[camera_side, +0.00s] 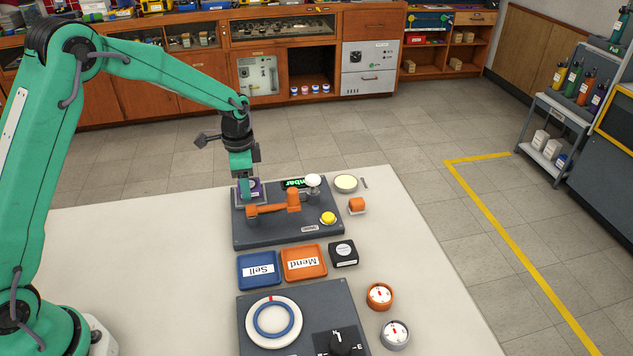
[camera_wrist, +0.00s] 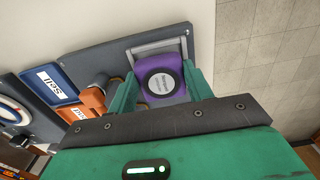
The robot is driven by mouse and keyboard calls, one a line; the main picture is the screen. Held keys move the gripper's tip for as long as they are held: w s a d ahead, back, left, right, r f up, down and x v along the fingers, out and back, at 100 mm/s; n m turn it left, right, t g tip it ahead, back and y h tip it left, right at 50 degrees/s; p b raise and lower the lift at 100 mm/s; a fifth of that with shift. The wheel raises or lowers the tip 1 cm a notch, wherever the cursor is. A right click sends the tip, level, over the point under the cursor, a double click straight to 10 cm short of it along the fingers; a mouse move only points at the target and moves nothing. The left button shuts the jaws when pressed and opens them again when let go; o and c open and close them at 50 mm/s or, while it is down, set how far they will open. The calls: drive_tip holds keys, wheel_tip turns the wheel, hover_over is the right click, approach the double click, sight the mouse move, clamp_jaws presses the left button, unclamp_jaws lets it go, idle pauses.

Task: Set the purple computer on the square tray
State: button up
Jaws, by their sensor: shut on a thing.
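The purple computer (camera_wrist: 161,80) has a round dark rim and a pale label face. It is between the two green fingers of my gripper (camera_wrist: 161,92), which is shut on it. In the side view it shows as a purple patch (camera_side: 256,187) beside my gripper (camera_side: 247,194). The square tray (camera_wrist: 160,46) is a grey raised frame at the corner of the dark test panel. The computer lies within the tray's outline in the wrist view. I cannot tell whether it touches the tray floor. The near fingers hide part of the tray in the side view.
An orange regulator fitting (camera_side: 275,204) stands right beside the tray, with a yellow button (camera_side: 328,218) on the panel. A blue Sell tray (camera_side: 260,270), an orange Mend tray (camera_side: 304,262) and a black computer (camera_side: 344,253) lie nearer. The white tabletop at left is clear.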

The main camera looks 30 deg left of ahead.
drive_tip(key=shift+f, duration=0.5)
drive_tip(key=o, duration=1.5)
drive_tip(key=shift+r, duration=0.1)
drive_tip(key=shift+r, duration=3.9)
drive_tip(key=shift+r, duration=0.1)
